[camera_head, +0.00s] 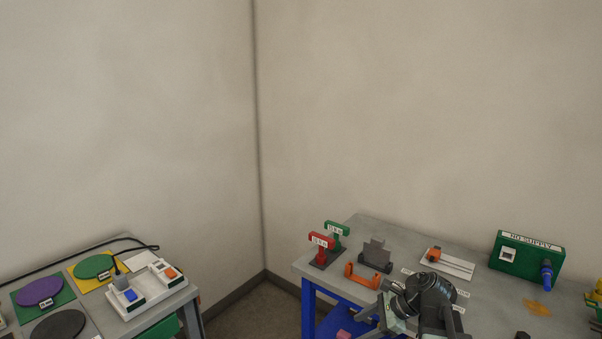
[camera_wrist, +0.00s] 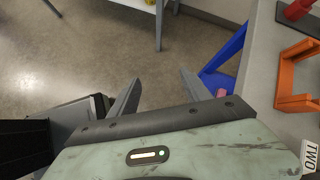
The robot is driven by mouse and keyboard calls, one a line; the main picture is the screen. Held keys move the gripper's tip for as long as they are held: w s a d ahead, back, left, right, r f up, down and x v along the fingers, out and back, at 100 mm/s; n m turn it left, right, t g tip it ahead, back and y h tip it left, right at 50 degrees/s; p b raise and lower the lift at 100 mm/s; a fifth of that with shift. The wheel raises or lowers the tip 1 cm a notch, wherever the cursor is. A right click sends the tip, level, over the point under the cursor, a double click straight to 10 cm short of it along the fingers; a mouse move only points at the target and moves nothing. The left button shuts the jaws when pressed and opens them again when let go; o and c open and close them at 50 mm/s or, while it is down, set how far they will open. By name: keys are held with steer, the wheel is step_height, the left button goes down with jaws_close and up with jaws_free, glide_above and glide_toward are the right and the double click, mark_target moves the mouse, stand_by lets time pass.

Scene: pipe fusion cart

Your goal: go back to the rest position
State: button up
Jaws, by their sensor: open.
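My gripper (camera_wrist: 160,88) is open in the wrist view, its two grey fingers apart with only bare floor between them. It holds nothing. In the head view my dark arm shows at the lower right, in front of the grey bench (camera_head: 385,222). The gripper end there is small and partly cut off by the lower edge. In the wrist view the orange bracket (camera_wrist: 284,75) stands on the bench to the right of the fingers, clear of them.
The bench carries red (camera_head: 321,241) and green (camera_head: 337,228) handled pieces, a dark grey block (camera_head: 376,250), an orange bracket (camera_head: 362,281) and a green supply box (camera_head: 507,262). A second table (camera_head: 88,326) with coloured discs stands at left. Floor (camera_head: 262,314) shows between them.

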steer(key=s+a+f+n+g+h, duration=0.25)
steer(key=s+a+n, duration=0.25)
steer(key=a+n, duration=0.45)
steer(key=s+d+f+n+h, duration=0.2)
steer(key=d+n+h, duration=0.3)
steer(key=n, duration=0.4)
steer(key=shift+d+f+p, duration=0.3)
steer(key=shift+d, duration=0.25)
